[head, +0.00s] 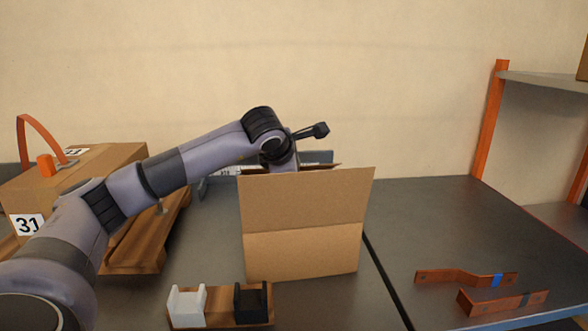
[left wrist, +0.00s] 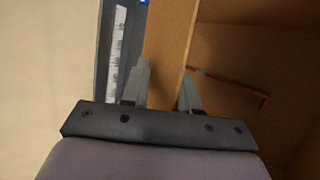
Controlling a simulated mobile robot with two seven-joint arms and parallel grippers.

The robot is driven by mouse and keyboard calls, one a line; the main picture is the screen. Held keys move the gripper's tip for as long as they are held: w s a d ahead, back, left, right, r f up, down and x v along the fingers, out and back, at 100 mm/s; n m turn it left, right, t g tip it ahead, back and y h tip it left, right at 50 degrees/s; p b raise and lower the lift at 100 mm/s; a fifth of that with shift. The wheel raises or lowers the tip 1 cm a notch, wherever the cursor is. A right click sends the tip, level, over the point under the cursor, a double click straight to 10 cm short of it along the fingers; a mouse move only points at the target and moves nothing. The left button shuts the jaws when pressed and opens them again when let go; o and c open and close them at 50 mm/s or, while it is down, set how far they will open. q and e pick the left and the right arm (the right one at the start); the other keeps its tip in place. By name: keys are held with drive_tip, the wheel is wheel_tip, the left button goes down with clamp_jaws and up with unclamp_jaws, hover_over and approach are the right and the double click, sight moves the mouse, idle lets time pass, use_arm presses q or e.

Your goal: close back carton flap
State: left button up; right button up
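The brown carton (head: 303,255) stands on the table in the head view, with its front flap (head: 308,198) raised. Only a dark sliver of cardboard (head: 322,166) shows behind that flap. My left arm reaches over the carton from the left with its wrist bent down at the rear. The left gripper is hidden there by the front flap. In the left wrist view the left gripper (left wrist: 165,82) has its fingers apart, with a cardboard panel (left wrist: 170,38), apparently the back flap, running between them. I cannot tell whether they touch it. The carton's inside (left wrist: 250,60) is at right. My right gripper is not in view.
A grey device with a scale (left wrist: 117,45) stands behind the carton. A holder with white (head: 187,305) and black (head: 251,301) blocks sits in front. Copper bars (head: 465,278) lie at right. A carton marked 31 (head: 25,224) is at left, an orange-post shelf (head: 490,120) at right.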

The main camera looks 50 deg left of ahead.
use_arm(q)
drive_tip(key=s+d+r, duration=0.3)
drive_tip(key=s, duration=0.3)
drive_tip(key=shift+s+d+r, duration=0.2)
drive_tip(key=shift+d+r, duration=0.15)
drive_tip(key=shift+r, duration=0.05)
idle(0.5)
idle(0.4)
drive_tip(key=v, duration=0.7)
